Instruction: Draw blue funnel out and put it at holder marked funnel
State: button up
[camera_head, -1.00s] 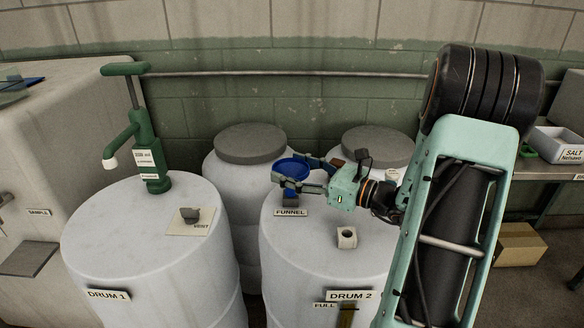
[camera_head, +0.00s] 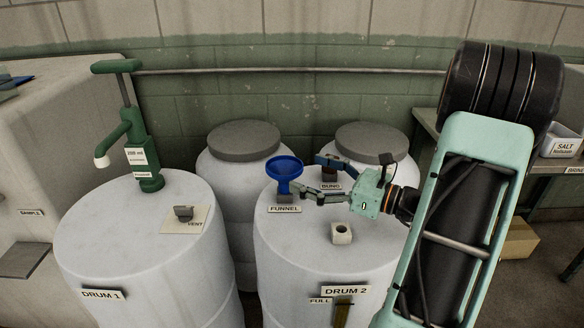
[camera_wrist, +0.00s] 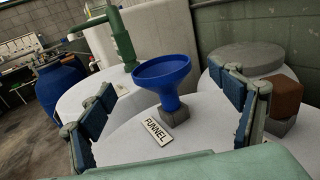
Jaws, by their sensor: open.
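The blue funnel (camera_head: 285,172) stands upright, mouth up, in a small grey holder (camera_head: 285,199) behind the FUNNEL label (camera_head: 285,209) on top of drum 2 (camera_head: 325,262). In the wrist view the funnel (camera_wrist: 162,78) has its spout down in the grey block (camera_wrist: 173,116). My gripper (camera_head: 309,174) is open and empty just right of the funnel, its fingers pointing toward it. In the wrist view the funnel shows between the spread fingers, apart from both. The spout's lower end is hidden in the holder.
A brown bung (camera_head: 329,175) stands behind my fingers, by the BUNG label. A pale block with a hole (camera_head: 341,233) is nearer on drum 2. Drum 1 (camera_head: 135,245) carries a green pump (camera_head: 143,150) and a vent piece (camera_head: 184,212). Two grey-lidded drums stand behind.

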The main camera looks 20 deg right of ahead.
jog(key=v, duration=0.5)
jog(key=shift+s+d, duration=0.15)
jog(key=shift+s, duration=0.05)
